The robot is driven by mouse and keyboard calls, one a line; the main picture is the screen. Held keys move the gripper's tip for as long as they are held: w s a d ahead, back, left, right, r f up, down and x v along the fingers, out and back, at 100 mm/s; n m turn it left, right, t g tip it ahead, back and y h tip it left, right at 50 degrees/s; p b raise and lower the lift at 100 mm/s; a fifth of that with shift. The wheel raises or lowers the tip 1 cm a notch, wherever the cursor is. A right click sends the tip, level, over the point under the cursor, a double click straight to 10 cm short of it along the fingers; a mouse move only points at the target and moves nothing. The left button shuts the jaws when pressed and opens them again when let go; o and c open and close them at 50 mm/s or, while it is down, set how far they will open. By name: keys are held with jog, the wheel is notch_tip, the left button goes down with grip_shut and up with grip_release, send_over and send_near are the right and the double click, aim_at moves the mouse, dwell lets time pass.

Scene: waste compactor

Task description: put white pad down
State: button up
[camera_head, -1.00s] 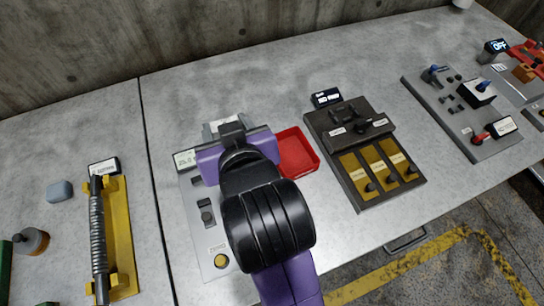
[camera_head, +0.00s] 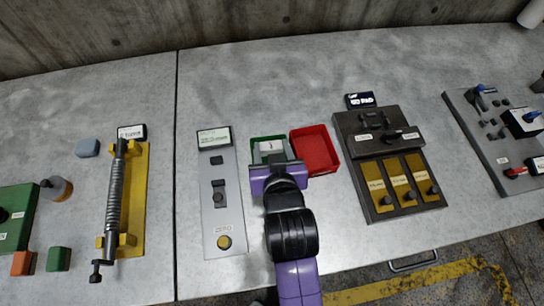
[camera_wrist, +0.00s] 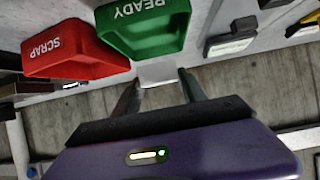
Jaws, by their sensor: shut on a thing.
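The white pad (camera_head: 271,147) is a small pale block with a dark mark on top. It shows over the green tray (camera_head: 254,155), just beyond my gripper (camera_head: 278,164). In the wrist view my gripper (camera_wrist: 158,78) is shut on the white pad (camera_wrist: 160,71), which sits between the fingertips. The green tray, marked READY (camera_wrist: 145,27), is right beside the pad there. I cannot tell whether the pad touches the tray floor. My gripper hides the near part of the green tray in the head view.
A red tray (camera_head: 314,150) marked SCRAP adjoins the green one on the right. A grey panel (camera_head: 222,205) with a display is on the left. A dark console (camera_head: 385,160) stands farther right. The grey table behind the trays is clear.

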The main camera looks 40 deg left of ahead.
jog(key=shift+f, duration=2.45)
jog(key=shift+f, duration=0.15)
jog(key=o, duration=1.2)
jog(key=shift+o, duration=0.2)
jog(key=shift+r, duration=0.2)
jog(key=v, duration=1.2)
jog(key=shift+b, duration=0.3)
jog(key=shift+d+f, duration=0.1)
